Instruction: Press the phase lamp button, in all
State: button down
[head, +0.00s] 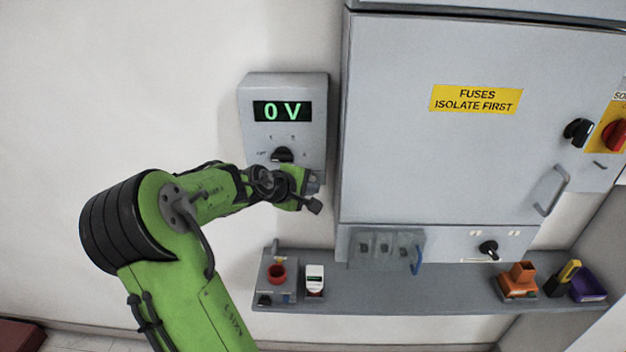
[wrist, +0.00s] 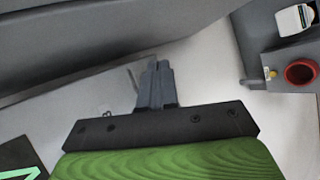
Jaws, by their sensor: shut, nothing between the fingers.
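No part in view can be told for sure as the phase lamp button. My gripper (head: 314,206) is in front of the lower right of the grey meter box (head: 318,92), whose display reads 0 V. In the wrist view my gripper (wrist: 157,66) has its fingers together, with nothing between them. A small yellow knob or button (wrist: 269,74) shows on the grey bracket at the right of the wrist view, beside a red cup (wrist: 290,66), apart from the fingers. My arm hides the lower part of the meter box in the head view.
A grey cabinet (head: 400,160) stands right of the meter box, with a handle (head: 552,190) and switches. Below, a shelf (head: 400,297) holds the red cup, a white device (head: 314,282), an orange holder (head: 520,275) and a purple bin (head: 586,285). Bare wall lies left.

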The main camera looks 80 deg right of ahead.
jog(key=shift+s+a, duration=0.2)
jog(key=shift+a, duration=0.6)
jog(key=shift+s+a, duration=0.15)
jog(key=shift+a, duration=0.65)
jog(key=shift+s+a, duration=0.2)
jog(key=shift+a, duration=0.6)
